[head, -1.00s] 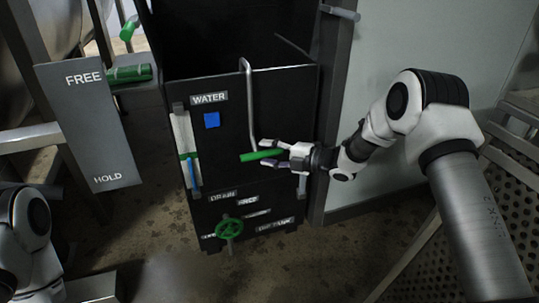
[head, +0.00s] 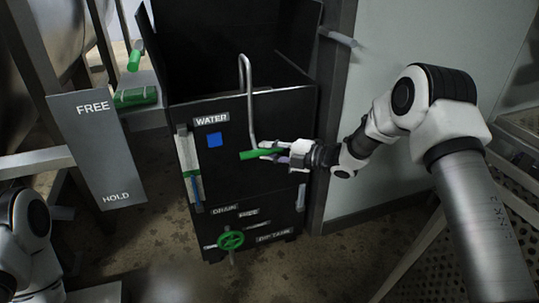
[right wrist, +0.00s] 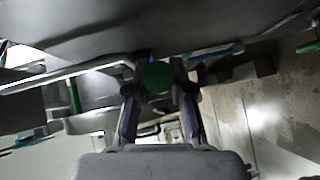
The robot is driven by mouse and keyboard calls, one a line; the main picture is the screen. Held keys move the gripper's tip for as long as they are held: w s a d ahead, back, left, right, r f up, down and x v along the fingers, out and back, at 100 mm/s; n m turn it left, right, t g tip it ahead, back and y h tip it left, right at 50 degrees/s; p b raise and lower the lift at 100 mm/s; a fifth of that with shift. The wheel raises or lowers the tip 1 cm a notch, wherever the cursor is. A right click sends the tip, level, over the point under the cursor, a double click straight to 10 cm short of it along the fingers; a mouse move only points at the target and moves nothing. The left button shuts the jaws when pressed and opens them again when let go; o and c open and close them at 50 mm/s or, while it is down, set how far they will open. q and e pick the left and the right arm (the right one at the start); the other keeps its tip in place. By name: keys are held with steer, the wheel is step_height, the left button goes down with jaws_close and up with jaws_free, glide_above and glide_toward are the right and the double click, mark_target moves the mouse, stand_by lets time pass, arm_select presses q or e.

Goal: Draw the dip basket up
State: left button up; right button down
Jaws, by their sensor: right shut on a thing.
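The dip basket's bent grey rod (head: 249,100) loops over the front rim of the black tank (head: 285,140) and runs down its outside face. It ends in a green handle (head: 248,155). My right gripper (head: 273,152) is shut on this handle, in front of the tank. In the right wrist view the handle's round green end (right wrist: 158,77) lies between the fingertips. The loop's top stands clearly above the rim. The basket itself is hidden inside the dark tank. My left gripper is not in view.
A grey FREE/HOLD plate (head: 97,150) stands left of the tank. A post and pale wall (head: 385,50) stand at right.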

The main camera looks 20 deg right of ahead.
step_height(320, 180, up, 10)
steer(key=p, duration=0.5)
steer(key=shift+w+f, duration=0.1)
steer(key=shift+w, duration=0.05)
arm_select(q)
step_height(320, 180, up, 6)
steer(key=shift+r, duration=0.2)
arm_select(e)
steer(key=c, duration=1)
jaws_free()
steer(key=shift+f, duration=0.15)
steer(key=v, duration=1.2)
steer(key=shift+f, duration=0.1)
